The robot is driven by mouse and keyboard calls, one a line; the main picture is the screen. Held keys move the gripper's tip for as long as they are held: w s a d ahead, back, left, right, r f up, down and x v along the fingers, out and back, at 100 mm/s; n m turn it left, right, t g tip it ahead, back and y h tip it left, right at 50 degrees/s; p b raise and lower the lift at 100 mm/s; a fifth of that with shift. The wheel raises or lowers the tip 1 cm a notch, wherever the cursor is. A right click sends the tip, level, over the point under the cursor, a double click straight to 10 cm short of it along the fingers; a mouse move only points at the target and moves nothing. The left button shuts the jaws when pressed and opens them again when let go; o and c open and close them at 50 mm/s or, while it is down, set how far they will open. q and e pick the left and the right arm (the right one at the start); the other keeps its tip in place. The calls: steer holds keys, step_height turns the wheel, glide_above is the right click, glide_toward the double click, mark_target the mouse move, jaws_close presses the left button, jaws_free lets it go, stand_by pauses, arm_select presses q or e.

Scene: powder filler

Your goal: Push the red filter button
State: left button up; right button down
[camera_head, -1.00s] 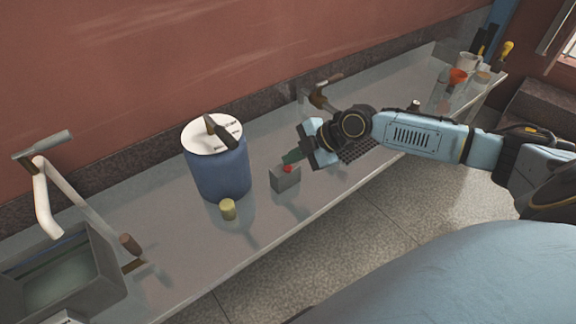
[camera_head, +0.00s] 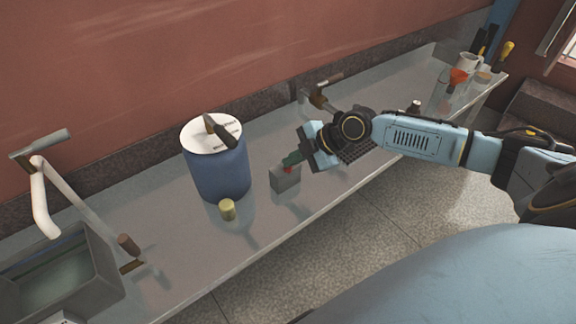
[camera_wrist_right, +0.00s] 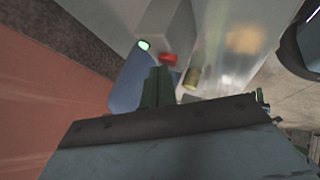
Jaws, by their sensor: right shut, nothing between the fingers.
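The red button (camera_head: 288,170) sits on top of a small grey box (camera_head: 286,180) on the metal counter. My right gripper (camera_head: 290,158) is shut and empty, its green fingertips at the top of the box, right by the button and partly covering it. I cannot tell whether they touch. In the right wrist view the shut fingers (camera_wrist_right: 158,72) point at the box (camera_wrist_right: 165,35), with the red button (camera_wrist_right: 169,59) just right of the tips and a pale green light (camera_wrist_right: 144,45) to their left. My left gripper is not in view.
A blue drum (camera_head: 219,175) with a white lid stands left of the box, with a small yellow cylinder (camera_head: 227,210) in front. A sink (camera_head: 105,265) is at the left. A tap (camera_head: 322,95) is behind my arm. Cups and tools (camera_head: 468,62) stand at the far right.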

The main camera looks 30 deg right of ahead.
mark_target(292, 168)
steer(key=shift+r+p, duration=0.3)
steer(key=shift+r, duration=0.15)
step_height(292, 168, up, 6)
steer(key=p, duration=0.4)
steer(key=shift+p, duration=0.35)
